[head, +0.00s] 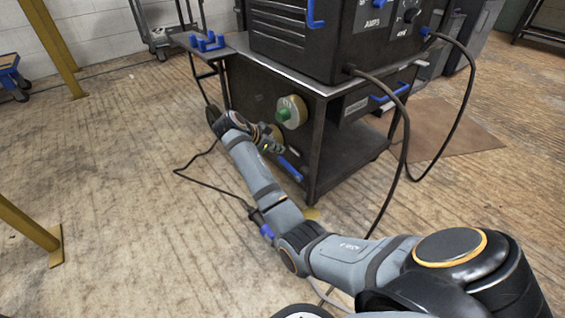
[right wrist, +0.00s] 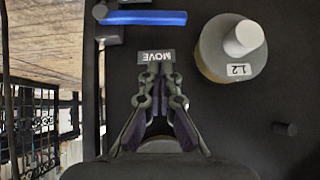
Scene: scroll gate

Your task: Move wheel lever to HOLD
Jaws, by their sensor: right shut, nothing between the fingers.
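The blue lever (right wrist: 145,17) shows as a straight bar with a dark pivot at its left end in the right wrist view. A blue bar low on the cart's side also shows in the head view (head: 290,169). A small plate reading MOVE (right wrist: 157,57), upside down, lies between the lever and my fingertips. No HOLD label is readable. My right gripper (right wrist: 158,74) is shut and empty, its tips close to the MOVE plate and apart from the lever. In the head view my right gripper (head: 274,143) is beside the cart's side panel. My left gripper is not in view.
A short dark peg (right wrist: 285,128) is on the panel. The welder box (head: 300,40) stands on the cart (head: 317,150); cables (head: 405,140) hang at the right.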

